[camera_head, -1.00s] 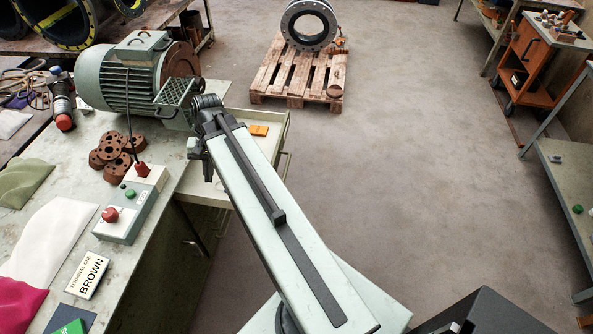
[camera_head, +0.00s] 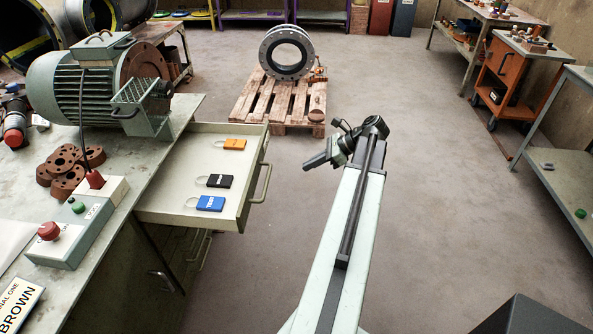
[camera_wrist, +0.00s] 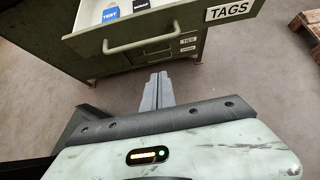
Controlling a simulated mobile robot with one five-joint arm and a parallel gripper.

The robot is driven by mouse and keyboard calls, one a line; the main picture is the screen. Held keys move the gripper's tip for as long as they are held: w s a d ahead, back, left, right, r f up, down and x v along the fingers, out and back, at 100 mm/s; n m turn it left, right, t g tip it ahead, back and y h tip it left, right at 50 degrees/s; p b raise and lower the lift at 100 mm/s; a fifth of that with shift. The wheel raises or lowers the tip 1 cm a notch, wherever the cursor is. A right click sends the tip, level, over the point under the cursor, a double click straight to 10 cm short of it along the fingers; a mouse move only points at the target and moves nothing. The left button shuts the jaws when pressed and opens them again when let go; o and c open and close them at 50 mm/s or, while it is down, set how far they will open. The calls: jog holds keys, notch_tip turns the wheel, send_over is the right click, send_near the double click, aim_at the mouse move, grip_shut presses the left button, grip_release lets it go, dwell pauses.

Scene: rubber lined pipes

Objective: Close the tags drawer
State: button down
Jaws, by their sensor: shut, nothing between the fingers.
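The tags drawer (camera_head: 160,205) is pulled out from the bench on the left in the head view. Orange, black and blue tags lie inside it. Its bar handle (camera_head: 262,183) is on the front, facing right. In the wrist view the drawer front carries a "TAGS" label (camera_wrist: 229,9), and the handle (camera_wrist: 142,43) is at the upper left. My gripper (camera_head: 308,165) is to the right of the drawer front, apart from the handle. In the wrist view its fingers (camera_wrist: 158,80) are together and empty, below the handle in the picture.
The bench (camera_head: 110,210) carries a green motor (camera_head: 88,80), brown flanges (camera_head: 70,170) and a control box (camera_head: 75,235). A pallet (camera_head: 283,103) with a pipe piece (camera_head: 287,52) stands beyond. Closed drawers with small labels (camera_wrist: 188,44) lie under the tags drawer.

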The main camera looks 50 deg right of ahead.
jog(key=w+a+f+b, duration=0.3)
jog(key=w+a+f, duration=0.1)
jog(key=w, duration=0.5)
jog(key=shift+a+f+b, duration=0.35)
jog(key=shift+a+b, duration=0.05)
jog(key=shift+a, duration=0.35)
jog(key=shift+w, duration=0.1)
